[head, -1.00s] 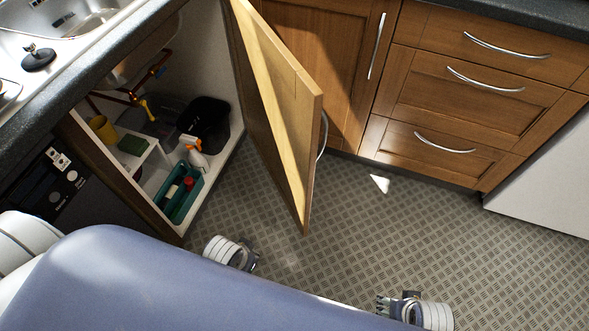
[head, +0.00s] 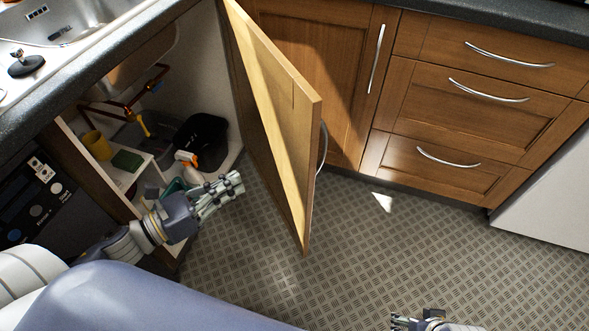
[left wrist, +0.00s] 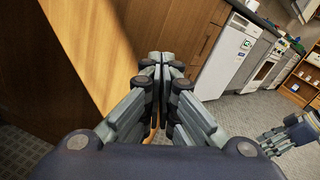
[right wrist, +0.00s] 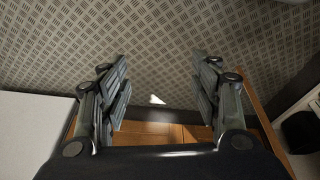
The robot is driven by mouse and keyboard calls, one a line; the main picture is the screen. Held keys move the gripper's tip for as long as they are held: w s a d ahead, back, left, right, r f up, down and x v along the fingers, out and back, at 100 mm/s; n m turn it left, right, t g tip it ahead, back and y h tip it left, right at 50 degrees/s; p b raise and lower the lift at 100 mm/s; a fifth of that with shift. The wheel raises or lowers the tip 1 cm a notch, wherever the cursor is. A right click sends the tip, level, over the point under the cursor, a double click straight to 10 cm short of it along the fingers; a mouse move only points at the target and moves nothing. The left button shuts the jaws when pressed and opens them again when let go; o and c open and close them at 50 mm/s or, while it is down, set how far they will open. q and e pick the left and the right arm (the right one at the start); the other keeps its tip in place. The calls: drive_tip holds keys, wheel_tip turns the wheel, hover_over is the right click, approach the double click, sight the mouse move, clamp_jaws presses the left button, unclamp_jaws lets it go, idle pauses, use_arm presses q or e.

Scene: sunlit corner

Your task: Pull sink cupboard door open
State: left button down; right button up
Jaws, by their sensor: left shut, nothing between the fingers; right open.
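The sink cupboard door (head: 283,110) stands wide open, swung out over the floor. Its inner face is toward the cupboard opening; its curved metal handle (head: 322,148) shows past the far edge. My left gripper (head: 238,183) is shut and empty, in front of the opening and left of the door, apart from it. In the left wrist view the door (left wrist: 90,45) fills the upper left, beyond the shut fingers (left wrist: 161,62). My right gripper (right wrist: 158,85) is open and empty over the floor; in the head view it shows at the bottom edge (head: 398,322).
Inside the cupboard are a black bin (head: 203,140), a spray bottle (head: 187,158), a yellow cup (head: 97,145) and pipes. Drawers (head: 465,100) stand at the right, with a white appliance (head: 550,205) beside them. The patterned floor (head: 400,250) is clear.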

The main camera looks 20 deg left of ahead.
use_arm(q)
drive_tip(key=s+d+m+g+h, duration=0.1)
drive_tip(key=s+m+g+h, duration=0.1)
drive_tip(key=m, duration=0.3)
approach(307, 167)
drive_tip(key=shift+h, duration=0.4)
drive_tip(key=b+x, duration=0.1)
drive_tip(key=x, duration=0.5)
drive_tip(key=shift+w+a+f, duration=0.1)
drive_tip(key=shift+w, duration=0.05)
drive_tip(key=shift+w+d, duration=0.25)
drive_tip(key=shift+d, duration=0.15)
use_arm(e)
drive_tip(key=v, duration=0.3)
drive_tip(key=shift+r, duration=0.25)
drive_tip(key=shift+s+f, duration=0.1)
drive_tip(key=shift+f, duration=0.05)
use_arm(q)
drive_tip(key=shift+w, duration=0.1)
